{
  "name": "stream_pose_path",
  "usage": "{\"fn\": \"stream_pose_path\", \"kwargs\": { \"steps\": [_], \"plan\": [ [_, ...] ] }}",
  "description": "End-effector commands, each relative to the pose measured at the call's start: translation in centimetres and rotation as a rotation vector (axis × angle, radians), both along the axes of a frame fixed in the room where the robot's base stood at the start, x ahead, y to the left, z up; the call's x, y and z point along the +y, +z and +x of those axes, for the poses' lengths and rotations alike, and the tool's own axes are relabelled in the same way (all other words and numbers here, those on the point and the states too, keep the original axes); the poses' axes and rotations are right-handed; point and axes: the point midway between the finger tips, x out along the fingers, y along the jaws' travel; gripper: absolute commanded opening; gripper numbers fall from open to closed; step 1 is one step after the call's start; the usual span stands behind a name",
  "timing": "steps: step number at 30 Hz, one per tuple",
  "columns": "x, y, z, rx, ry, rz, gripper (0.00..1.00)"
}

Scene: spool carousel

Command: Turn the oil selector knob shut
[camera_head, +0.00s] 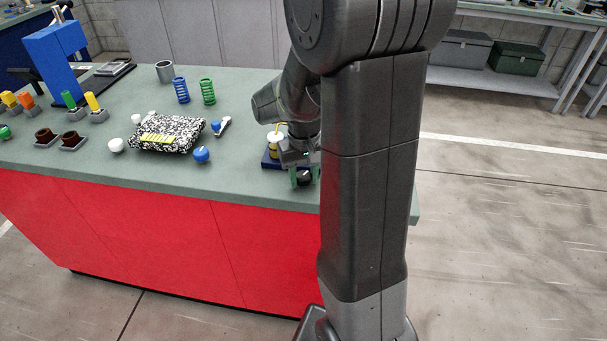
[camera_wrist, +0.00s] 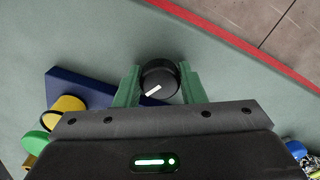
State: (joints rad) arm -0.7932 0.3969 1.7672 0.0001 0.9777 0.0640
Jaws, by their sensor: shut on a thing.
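The black round knob (camera_wrist: 159,80) with a white pointer line sits between my gripper's two green fingers in the wrist view. The pointer line runs slantwise, toward the lower left in that view. My gripper (camera_wrist: 158,87) is shut on the knob, one finger on each side. In the head view my gripper (camera_head: 303,178) is at the front edge of the bench, around the dark knob (camera_head: 304,179). The knob's markings are not readable in either view.
A dark blue base (camera_wrist: 85,88) with a yellow-topped part lies left of the knob in the wrist view. The green bench (camera_head: 240,150) also holds a speckled block (camera_head: 150,128), a blue ball-shaped piece (camera_head: 201,155) and blue and green springs (camera_head: 207,92).

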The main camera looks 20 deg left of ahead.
Motion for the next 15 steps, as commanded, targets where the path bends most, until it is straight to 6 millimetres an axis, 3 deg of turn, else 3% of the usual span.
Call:
{"fn": "stream_pose_path", "kwargs": {
  "steps": [15],
  "plan": [
    [-0.03, 0.06, 0.07, 0.0, 0.38, 0.0, 0.14]
  ]
}}
